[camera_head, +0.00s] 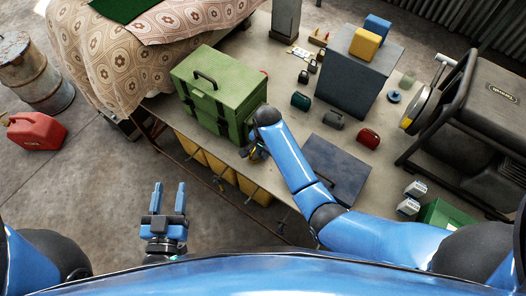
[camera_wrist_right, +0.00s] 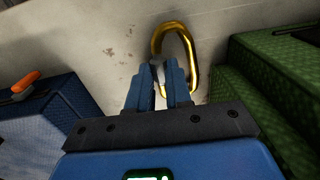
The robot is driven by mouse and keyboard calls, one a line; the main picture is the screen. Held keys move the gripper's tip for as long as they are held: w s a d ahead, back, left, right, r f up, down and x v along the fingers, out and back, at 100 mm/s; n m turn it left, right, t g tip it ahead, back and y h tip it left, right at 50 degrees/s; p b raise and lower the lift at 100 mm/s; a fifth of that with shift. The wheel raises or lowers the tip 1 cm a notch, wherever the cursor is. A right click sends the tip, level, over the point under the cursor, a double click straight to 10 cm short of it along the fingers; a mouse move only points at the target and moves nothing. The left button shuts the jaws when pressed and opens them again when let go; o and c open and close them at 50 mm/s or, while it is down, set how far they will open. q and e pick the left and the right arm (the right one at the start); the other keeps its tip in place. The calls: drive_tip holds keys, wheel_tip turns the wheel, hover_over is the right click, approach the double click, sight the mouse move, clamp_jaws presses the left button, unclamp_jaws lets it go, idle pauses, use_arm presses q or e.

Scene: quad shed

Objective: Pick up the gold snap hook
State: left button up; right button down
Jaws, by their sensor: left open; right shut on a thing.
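The gold snap hook (camera_wrist_right: 189,50) is an oblong gold ring at the top middle of the right wrist view. It stands out beyond the fingertips over a pale, stained surface. My right gripper (camera_wrist_right: 158,78) is shut on the near left part of the hook, where a short silvery piece shows between the fingers. In the head view my right gripper (camera_head: 257,152) is at the bench edge, just right of the green toolbox, and mostly hidden by my arm; the hook is not clear there. My left gripper (camera_head: 168,198) is open and empty above the floor.
The green toolbox (camera_head: 222,82) stands close to my right gripper; green also fills the right of the wrist view. A dark flat case (camera_head: 337,170) lies right of my forearm. Yellow bins (camera_head: 190,147) are below the bench edge. A red can (camera_head: 36,130) stands on the floor.

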wheel_tip(320, 180, up, 19)
drive_tip(key=p, duration=0.6)
drive_tip(key=shift+r, duration=0.15)
drive_tip(key=shift+s, duration=0.1)
idle(0.6)
